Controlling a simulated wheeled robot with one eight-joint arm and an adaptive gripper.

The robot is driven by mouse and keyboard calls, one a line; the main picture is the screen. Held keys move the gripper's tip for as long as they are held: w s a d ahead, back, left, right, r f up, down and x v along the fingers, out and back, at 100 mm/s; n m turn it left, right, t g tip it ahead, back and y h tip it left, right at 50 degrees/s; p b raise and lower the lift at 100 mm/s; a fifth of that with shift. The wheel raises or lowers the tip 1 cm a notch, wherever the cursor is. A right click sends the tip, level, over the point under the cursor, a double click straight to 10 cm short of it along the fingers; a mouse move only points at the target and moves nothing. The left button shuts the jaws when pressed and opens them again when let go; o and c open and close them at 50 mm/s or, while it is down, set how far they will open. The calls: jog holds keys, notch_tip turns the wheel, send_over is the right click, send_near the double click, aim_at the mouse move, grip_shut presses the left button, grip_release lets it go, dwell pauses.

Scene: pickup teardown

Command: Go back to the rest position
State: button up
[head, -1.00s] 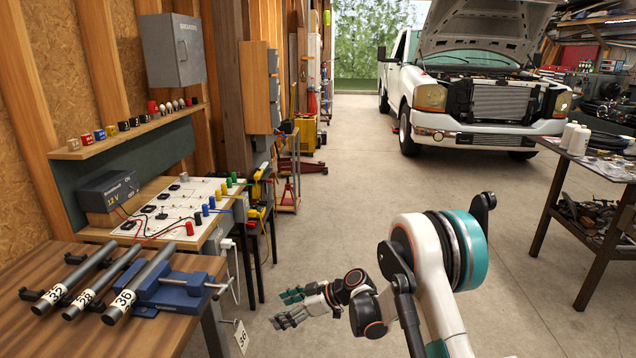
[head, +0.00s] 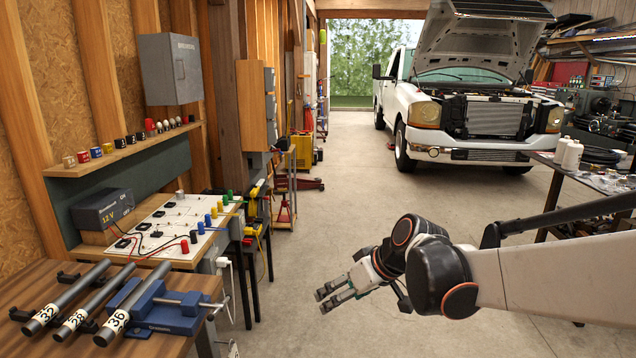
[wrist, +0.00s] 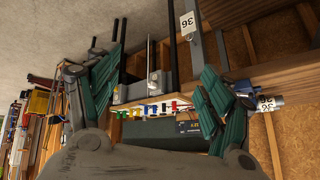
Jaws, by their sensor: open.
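My gripper (head: 336,293) is in the lower middle of the head view, open and empty. It hangs in free space over the concrete floor, to the right of the workbench and apart from it. In the wrist view my gripper (wrist: 158,100) shows its green ribbed fingers spread wide at left and right, with nothing between them. The wiring board and shelf area appear behind the fingers, at a distance. My arm reaches in from the right edge of the head view.
A wooden bench (head: 168,346) with a blue vise (head: 165,312) and several numbered tubes stands at the lower left. Behind it is a wiring board (head: 175,228). A white truck (head: 425,110) with raised hood stands at the back. A dark table (head: 555,190) is at right. The floor between is clear.

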jog(key=s+d+r+m+t+h, duration=0.1)
jog(key=s+d+m+h, duration=0.2)
jog(key=s+d, duration=0.4)
jog(key=s+d+r+m+t+h, duration=0.1)
jog(key=s+d+m, duration=0.3)
jog(key=s, duration=1.1)
jog(key=d+h, duration=0.1)
jog(key=d, duration=0.2)
jog(key=shift+s+d+h, duration=0.35)
jog(key=shift+h, duration=0.05)
dwell(2.8)
